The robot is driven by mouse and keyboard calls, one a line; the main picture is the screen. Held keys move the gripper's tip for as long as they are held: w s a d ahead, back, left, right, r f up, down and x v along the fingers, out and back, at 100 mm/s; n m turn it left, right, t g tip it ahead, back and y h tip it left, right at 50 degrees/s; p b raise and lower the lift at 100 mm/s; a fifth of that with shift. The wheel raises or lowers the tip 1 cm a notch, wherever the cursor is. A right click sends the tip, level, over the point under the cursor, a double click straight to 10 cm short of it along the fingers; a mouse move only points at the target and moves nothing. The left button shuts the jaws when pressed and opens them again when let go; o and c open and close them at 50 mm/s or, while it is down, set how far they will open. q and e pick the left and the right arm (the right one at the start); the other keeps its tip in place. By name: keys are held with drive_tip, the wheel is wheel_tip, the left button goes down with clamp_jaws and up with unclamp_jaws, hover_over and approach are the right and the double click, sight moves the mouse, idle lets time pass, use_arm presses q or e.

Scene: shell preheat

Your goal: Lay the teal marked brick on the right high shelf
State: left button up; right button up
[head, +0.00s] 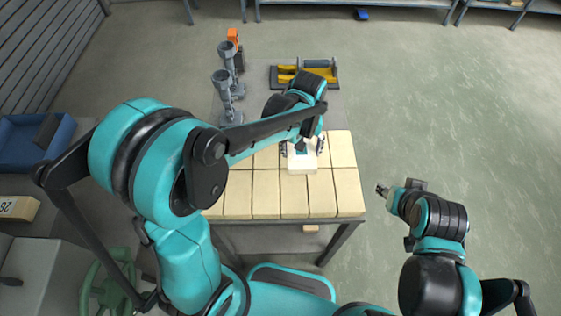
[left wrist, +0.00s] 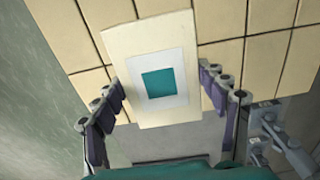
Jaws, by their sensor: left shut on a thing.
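The teal marked brick is a cream block with a teal square in a white patch. In the left wrist view the brick (left wrist: 128,45) sits between the fingers, over other cream bricks. In the head view the brick (head: 302,166) is under my left gripper (head: 302,148), which is shut on it. I cannot tell how far it is above the bricks below. My right gripper (head: 383,190) is empty, over the floor to the right of the table; its jaw opening is too small to read. I cannot make out the right high shelf for certain.
Cream bricks (head: 343,190) cover the table top. Grey stands (head: 222,85) and a yellow-and-black holder (head: 290,76) stand at its far side. Metal shelving (head: 400,3) runs along the top edge. A blue bin (head: 30,150) is at left. The floor at right is clear.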

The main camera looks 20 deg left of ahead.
use_arm(q)
drive_tip(key=shift+s+a+f+b, duration=0.3)
drive_tip(key=shift+a+f, duration=0.75)
drive_tip(key=shift+f, duration=0.3)
drive_tip(key=shift+s+a+f+b, duration=0.2)
drive_tip(key=shift+a+f+b, duration=0.15)
drive_tip(key=shift+a+f, duration=0.85)
drive_tip(key=shift+s+a+f+b, duration=0.3)
drive_tip(key=shift+a+f, duration=0.6)
drive_tip(key=shift+f, duration=0.6)
drive_tip(key=shift+f, duration=0.1)
drive_tip(key=o, duration=1.4)
